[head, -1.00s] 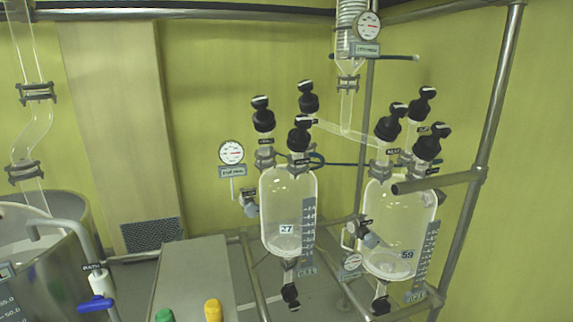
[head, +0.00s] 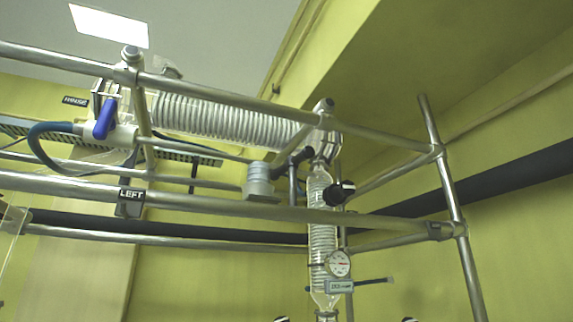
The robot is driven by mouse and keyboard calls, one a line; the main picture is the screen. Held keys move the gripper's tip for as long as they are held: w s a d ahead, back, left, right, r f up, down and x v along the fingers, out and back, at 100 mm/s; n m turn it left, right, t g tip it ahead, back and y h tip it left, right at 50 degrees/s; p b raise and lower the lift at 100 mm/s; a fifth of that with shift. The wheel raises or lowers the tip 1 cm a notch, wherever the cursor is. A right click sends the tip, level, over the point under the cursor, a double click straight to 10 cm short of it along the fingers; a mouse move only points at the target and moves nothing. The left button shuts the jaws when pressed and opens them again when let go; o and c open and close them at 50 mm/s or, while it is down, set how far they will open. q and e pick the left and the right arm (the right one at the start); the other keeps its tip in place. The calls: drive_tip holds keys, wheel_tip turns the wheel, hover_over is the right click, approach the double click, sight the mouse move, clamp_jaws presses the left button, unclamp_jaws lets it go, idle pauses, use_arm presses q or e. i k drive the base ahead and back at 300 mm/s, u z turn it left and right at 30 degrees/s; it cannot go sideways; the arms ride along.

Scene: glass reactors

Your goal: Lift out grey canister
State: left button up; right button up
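Metal rails (head: 300,214) cross the view and form an overhead frame. A horizontal coiled glass condenser (head: 225,120) lies behind them. A blue-handled valve (head: 106,120) and hose are at left, near a "LEFT" label (head: 131,195). A vertical glass coil with a gauge (head: 338,263) hangs below.

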sight(258, 171)
drive_tip(key=u, duration=3.15)
drive_tip(key=k, duration=2.2)
drive_tip(key=z, duration=2.5)
